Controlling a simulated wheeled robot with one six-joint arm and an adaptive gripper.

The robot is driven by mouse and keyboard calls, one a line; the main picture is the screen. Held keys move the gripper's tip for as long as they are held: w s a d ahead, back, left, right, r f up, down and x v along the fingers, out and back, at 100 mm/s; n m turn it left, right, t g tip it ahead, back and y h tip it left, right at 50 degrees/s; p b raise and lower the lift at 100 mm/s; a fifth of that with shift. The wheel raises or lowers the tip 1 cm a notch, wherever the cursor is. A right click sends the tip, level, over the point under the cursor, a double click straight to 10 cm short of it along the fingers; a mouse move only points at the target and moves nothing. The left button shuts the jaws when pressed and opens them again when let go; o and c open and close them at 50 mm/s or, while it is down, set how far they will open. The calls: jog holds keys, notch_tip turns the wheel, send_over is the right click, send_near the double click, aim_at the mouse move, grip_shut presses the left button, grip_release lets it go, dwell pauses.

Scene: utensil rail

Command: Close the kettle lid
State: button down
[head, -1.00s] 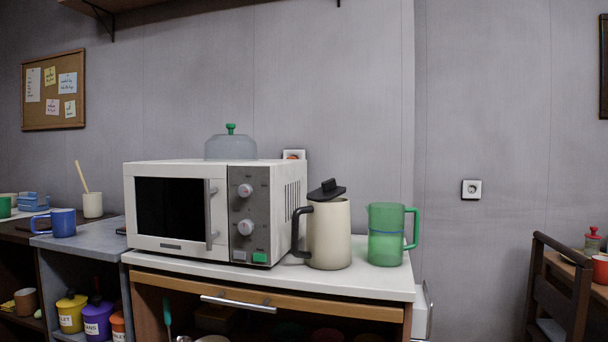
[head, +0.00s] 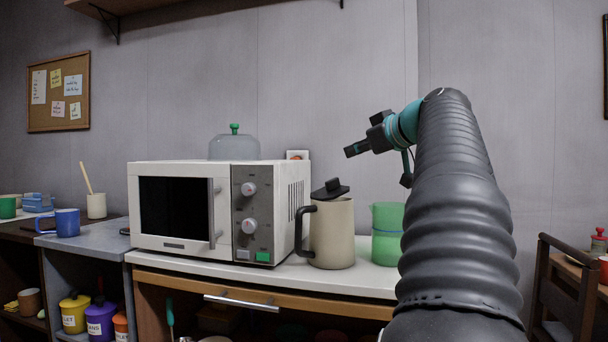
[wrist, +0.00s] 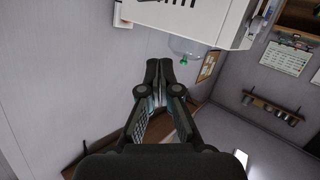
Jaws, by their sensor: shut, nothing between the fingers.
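The cream kettle (head: 332,236) stands upright on the white counter, right of the microwave, with its dark handle on the left. Its black lid (head: 330,189) is tilted up from the rim, so the kettle is open. My gripper (head: 350,152) is shut and empty, in the air above and to the right of the lid, apart from it. In the wrist view my gripper's fingertips (wrist: 158,64) are together with nothing between them. I cannot make out the kettle in the wrist view.
The white microwave (head: 192,212) is left of the kettle, with a clear dome (head: 233,147) with a green knob on top. A green pitcher (head: 386,232) stands close on the kettle's right, partly hidden by my arm. The air above the kettle is free.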

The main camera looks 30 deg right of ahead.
jog(key=p, duration=0.2)
send_over(335, 178)
jog(key=s+a, duration=0.3)
jog(key=shift+w+d+f, duration=0.2)
jog(key=shift+f, duration=0.45)
jog(key=f, duration=0.2)
jog(key=f+b, duration=0.1)
jog(key=shift+w+d, duration=0.35)
jog(key=shift+d, duration=0.05)
jog(key=shift+d+f, duration=0.2)
jog(key=shift+f, duration=0.4)
jog(key=shift+d+f+m+y, duration=0.4)
jog(key=shift+d+f+m, duration=0.25)
jog(key=shift+m, duration=0.25)
jog(key=shift+a+r, duration=0.1)
jog(key=shift+r, duration=0.05)
